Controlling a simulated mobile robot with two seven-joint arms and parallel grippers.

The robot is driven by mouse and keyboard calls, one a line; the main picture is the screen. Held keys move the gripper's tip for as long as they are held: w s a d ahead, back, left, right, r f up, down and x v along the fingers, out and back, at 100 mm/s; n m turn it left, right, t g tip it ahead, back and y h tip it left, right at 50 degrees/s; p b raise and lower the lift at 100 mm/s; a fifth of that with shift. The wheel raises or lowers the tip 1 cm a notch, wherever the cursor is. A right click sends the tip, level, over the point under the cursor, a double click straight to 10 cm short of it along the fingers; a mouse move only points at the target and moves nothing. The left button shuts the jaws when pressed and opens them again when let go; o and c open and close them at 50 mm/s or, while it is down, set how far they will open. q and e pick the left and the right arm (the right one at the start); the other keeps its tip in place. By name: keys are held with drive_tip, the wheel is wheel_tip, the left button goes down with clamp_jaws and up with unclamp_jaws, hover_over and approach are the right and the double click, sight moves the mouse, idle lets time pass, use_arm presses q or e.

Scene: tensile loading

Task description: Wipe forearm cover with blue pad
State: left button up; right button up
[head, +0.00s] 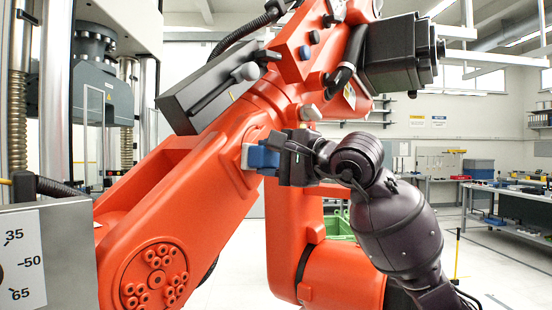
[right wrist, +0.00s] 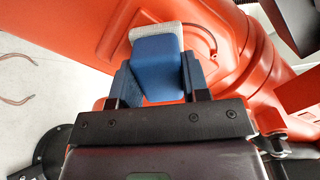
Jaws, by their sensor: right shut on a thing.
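The blue pad (head: 262,158) has a pale, whitish face on its left side in the head view. It also shows in the right wrist view (right wrist: 157,70), with the pale layer at its far end. My right gripper (head: 279,159) is shut on the pad, with one finger on each side of it. The pad's pale face is at the orange cover (head: 222,128) of the big industrial arm. It looks to be against the cover or very close; I cannot tell if it touches. My left gripper is not in view.
A grey box-shaped unit (head: 212,92) and a black motor (head: 392,55) sit on the orange arm above the pad. A testing machine with metal columns stands at the left. A green crate (head: 338,227) is behind the arm.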

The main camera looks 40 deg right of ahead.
drive_tip(key=shift+s+a, duration=0.2)
drive_tip(key=shift+a, duration=0.4)
drive_tip(key=shift+s, duration=0.1)
drive_tip(key=shift+v, duration=2)
drive_tip(key=shift+s+d+b, duration=0.3)
drive_tip(key=shift+s, duration=0.6)
drive_tip(key=shift+d, duration=0.1)
